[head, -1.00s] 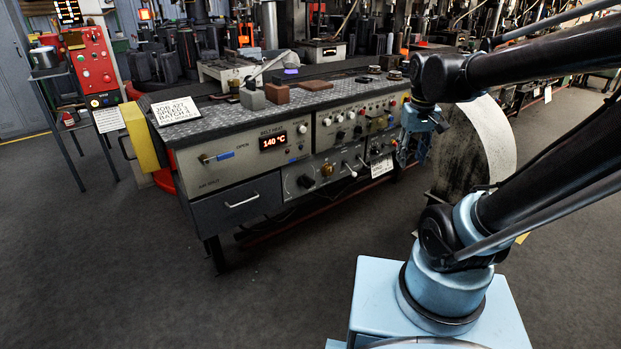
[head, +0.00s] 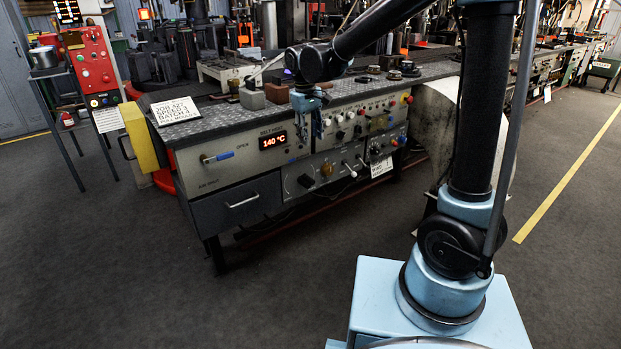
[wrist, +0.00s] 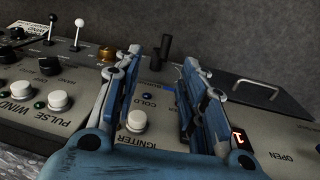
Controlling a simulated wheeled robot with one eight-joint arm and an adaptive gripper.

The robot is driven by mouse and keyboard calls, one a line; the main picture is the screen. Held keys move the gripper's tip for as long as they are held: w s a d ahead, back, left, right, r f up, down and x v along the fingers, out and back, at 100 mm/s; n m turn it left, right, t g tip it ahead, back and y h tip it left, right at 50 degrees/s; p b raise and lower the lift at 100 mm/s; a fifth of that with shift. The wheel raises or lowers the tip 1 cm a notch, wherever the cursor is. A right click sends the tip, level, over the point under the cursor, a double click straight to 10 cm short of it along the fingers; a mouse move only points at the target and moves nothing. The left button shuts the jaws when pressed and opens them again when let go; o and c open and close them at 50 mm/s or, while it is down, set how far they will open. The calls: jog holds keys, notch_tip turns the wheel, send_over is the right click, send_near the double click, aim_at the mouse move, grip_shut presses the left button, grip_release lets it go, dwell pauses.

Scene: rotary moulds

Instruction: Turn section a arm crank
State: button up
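My gripper (head: 308,128) hangs at the front of the control desk (head: 200,211), just right of the 140 °C display (head: 272,141). It also shows in the wrist view (wrist: 162,58), fingers apart with nothing between them; beyond the gap are the panel and the igniter button (wrist: 132,120). No label names the arm crank, so I cannot tell which control it is. A lever (head: 266,68) slants up from the desk top, partly behind my arm. White-tipped levers (head: 350,170) stick out of the lower panel. In the wrist view a black-knobbed lever (wrist: 51,28) and a white-knobbed lever (wrist: 78,34) stand at upper left.
A blue-handled valve (head: 218,157) and a drawer handle (head: 243,201) lie left of my gripper. Blocks (head: 277,94) sit on the desk top. A large pale drum (head: 437,134) stands right of the desk. The floor in front is clear.

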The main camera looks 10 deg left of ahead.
jog(key=a, duration=0.2)
send_near(309, 179)
jog(key=f, duration=0.5)
jog(key=w+f, duration=0.1)
jog(key=f, duration=0.2)
jog(key=shift+w+d+f, duration=0.1)
jog(key=shift+d+f, duration=0.25)
jog(key=shift+d, duration=0.05)
jog(key=shift+c, duration=0.6)
grip_shut()
jog(key=shift+d, duration=0.1)
